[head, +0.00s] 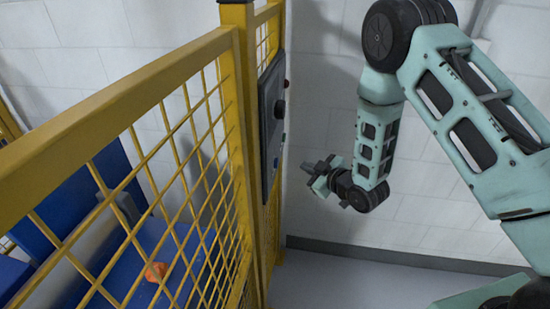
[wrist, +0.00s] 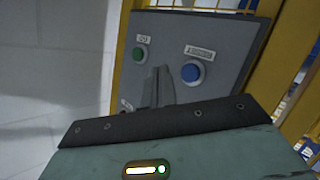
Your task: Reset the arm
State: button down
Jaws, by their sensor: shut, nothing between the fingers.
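My teal arm (head: 440,90) reaches in from the right in the head view, its forearm hanging down. At its end is my gripper (head: 316,170), in free air to the right of the yellow fence post and near the control panel's lower part. In the wrist view the dark fingers of my gripper (wrist: 158,75) are together and hold nothing. They point toward the grey control panel (wrist: 230,40), in front of it between a green button (wrist: 139,54) and a blue button (wrist: 190,72). I cannot tell the exact gap to the panel.
A yellow mesh fence (head: 150,85) fills the left of the head view, with the control panel (head: 270,115) on its post. Behind the mesh, an orange object (head: 155,271) lies on a blue surface. A white wall (head: 430,190) stands behind my arm. Grey floor (head: 360,280) is clear below.

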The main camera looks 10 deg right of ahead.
jog(key=s+a+r+m+g+h, duration=0.2)
jog(key=s+a+r+g, duration=0.5)
jog(key=s+a+r, duration=0.4)
jog(key=s+d+r+g+h, duration=0.1)
jog(key=s+r+g, duration=0.2)
jog(key=s, duration=0.9)
jog(key=s+d+r+g+h, duration=0.2)
jog(key=s+r+g, duration=0.1)
jog(key=s, duration=1)
jog(key=shift+m+b, duration=0.3)
jog(key=shift+b, duration=0.05)
jog(key=shift+s, duration=0.1)
